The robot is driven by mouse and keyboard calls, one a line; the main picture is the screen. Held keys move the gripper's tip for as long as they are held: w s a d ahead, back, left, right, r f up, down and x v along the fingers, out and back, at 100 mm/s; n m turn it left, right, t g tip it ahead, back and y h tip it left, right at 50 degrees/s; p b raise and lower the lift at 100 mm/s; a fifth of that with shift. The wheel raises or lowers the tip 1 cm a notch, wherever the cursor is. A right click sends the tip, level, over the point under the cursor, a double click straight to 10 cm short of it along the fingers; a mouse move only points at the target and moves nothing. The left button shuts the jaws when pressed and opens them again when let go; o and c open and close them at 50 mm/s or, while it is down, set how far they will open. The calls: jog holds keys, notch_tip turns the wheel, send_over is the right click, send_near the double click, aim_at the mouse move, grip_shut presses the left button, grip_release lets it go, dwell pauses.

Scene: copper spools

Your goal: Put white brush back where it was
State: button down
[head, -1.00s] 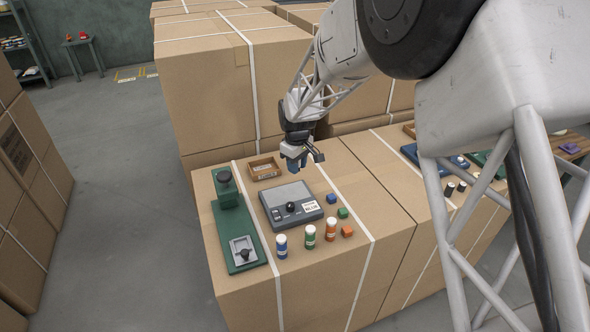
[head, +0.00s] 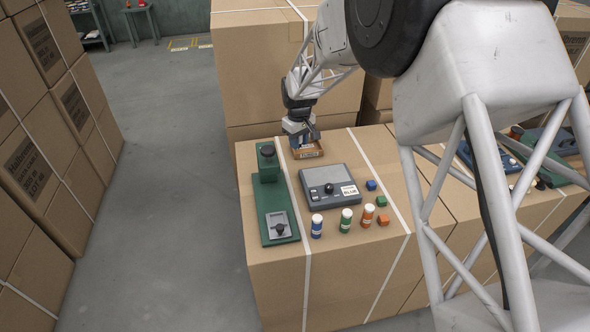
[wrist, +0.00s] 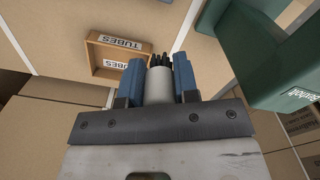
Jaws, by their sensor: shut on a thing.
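My gripper (wrist: 159,78) is shut on the white brush (wrist: 158,88), a pale cylinder with dark bristles at its far end, held between two blue fingers. In the head view my gripper (head: 299,138) is at the back of the box top, over or just behind the small brown tray (head: 309,155); the brush cannot be made out there. In the wrist view the tray (wrist: 94,56), labelled TUBES, lies just left of the bristles. I cannot tell how high the brush is above the surface.
A green press (head: 272,195) stands left of the tray; its body (wrist: 262,50) is close on the right in the wrist view. A grey device (head: 330,187), several capped tubes (head: 346,220) and small cubes (head: 371,185) stand in front. Tall cartons (head: 260,70) rise behind.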

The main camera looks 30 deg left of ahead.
jog(key=shift+s+a, duration=0.2)
jog(key=shift+a, duration=0.45)
jog(key=shift+f, duration=0.1)
send_over(295, 169)
jog(key=shift+f, duration=3.1)
jog(key=shift+f, duration=0.1)
jog(key=shift+f, duration=1.75)
jog(key=shift+f, duration=0.15)
jog(key=c, duration=0.9)
grip_release()
jog(key=shift+o, duration=0.2)
